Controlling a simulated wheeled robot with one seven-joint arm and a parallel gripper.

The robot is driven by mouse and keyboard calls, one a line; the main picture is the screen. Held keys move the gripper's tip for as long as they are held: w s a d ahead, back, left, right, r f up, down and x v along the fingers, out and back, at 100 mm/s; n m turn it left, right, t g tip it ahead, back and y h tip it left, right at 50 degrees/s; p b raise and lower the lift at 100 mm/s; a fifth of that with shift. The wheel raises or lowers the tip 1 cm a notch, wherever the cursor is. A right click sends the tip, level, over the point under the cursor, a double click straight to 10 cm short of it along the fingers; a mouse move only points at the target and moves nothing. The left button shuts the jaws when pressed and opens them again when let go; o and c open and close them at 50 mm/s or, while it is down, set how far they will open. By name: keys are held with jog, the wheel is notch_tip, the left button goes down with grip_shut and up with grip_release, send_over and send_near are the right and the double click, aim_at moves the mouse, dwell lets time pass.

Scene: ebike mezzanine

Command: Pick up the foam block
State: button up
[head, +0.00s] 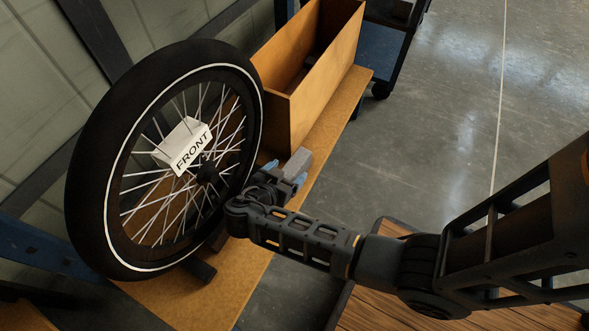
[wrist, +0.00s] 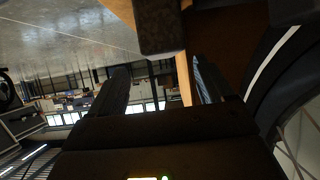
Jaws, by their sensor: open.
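A small grey block (head: 298,163), which looks like the foam block, is at the front edge of the wooden shelf, near the corner of the wooden box. In the wrist view the block (wrist: 160,27) is dark and cut off by the top edge, just beyond the fingertips and between them across the picture. My gripper (head: 284,174) is open, its bluish fingers beside the block's near end. In the wrist view the gripper (wrist: 158,66) has its two fingers apart with nothing between them. I cannot tell whether a finger touches the block.
A large bicycle wheel (head: 117,88) with a white "FRONT" label (head: 190,146) stands upright left of my gripper, very close. An open wooden box (head: 325,85) stands behind the block on the shelf (head: 205,297). Open grey floor (head: 450,110) lies to the right.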

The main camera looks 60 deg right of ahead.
aim_at(294, 164)
jog(key=x, duration=0.2)
jog(key=b+x, duration=0.1)
jog(key=x, duration=0.1)
jog(key=shift+w, duration=0.25)
jog(key=shift+c, duration=0.2)
jog(key=c, duration=1.1)
